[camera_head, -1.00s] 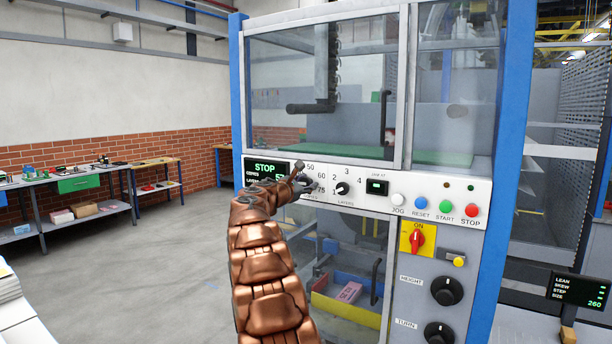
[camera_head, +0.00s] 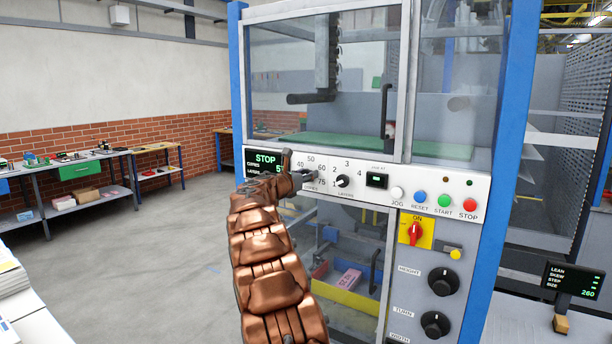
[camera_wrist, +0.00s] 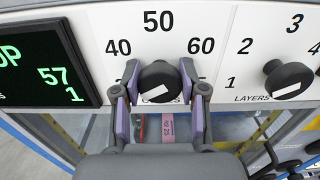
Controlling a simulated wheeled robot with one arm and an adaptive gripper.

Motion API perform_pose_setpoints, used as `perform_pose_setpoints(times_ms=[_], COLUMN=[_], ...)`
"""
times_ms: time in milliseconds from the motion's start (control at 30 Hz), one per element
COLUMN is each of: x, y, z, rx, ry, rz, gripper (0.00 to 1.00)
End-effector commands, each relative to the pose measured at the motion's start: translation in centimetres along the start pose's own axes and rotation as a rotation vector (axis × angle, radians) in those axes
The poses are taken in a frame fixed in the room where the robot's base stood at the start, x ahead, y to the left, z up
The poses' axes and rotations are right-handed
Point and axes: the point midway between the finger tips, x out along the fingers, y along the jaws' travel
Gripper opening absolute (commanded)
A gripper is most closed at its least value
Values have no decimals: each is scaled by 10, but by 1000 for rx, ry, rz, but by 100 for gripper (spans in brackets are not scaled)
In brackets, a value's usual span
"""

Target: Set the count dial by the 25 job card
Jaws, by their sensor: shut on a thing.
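The copies dial (camera_wrist: 158,82) is a dark round knob on the white panel, with 40, 50 and 60 around it in the wrist view. My gripper (camera_wrist: 159,72) is shut on it, one finger at each side. A white mark shows on the knob's lower front, but I cannot tell which number it points to. In the head view my gripper (camera_head: 300,177) covers most of this dial; 75 shows at its right. The display (camera_wrist: 42,72) reads 57 with 1 below; it also shows in the head view (camera_head: 263,160) with STOP. No card is clearly readable.
The layers knob (camera_wrist: 288,79) sits just right of the dial. Jog, reset, start and stop buttons (camera_head: 468,205) lie further right. Below, behind the clear door, a yellow tray (camera_head: 338,293) holds a pink item (camera_head: 349,279). A small readout (camera_head: 574,280) stands at right.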

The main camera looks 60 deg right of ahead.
Motion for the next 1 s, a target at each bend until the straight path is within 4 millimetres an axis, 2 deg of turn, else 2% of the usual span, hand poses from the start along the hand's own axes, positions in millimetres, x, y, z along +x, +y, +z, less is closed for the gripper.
perform_pose_setpoints(times_ms=[300,333,567,1000], x=[0,0,0,-6], y=[0,0,0,0], z=[-2,-2,-1,-1], rx=[-1,-1,0,-2], ry=[3,3,2,2], rz=[0,0,0,1], gripper=[7,44,67,67])
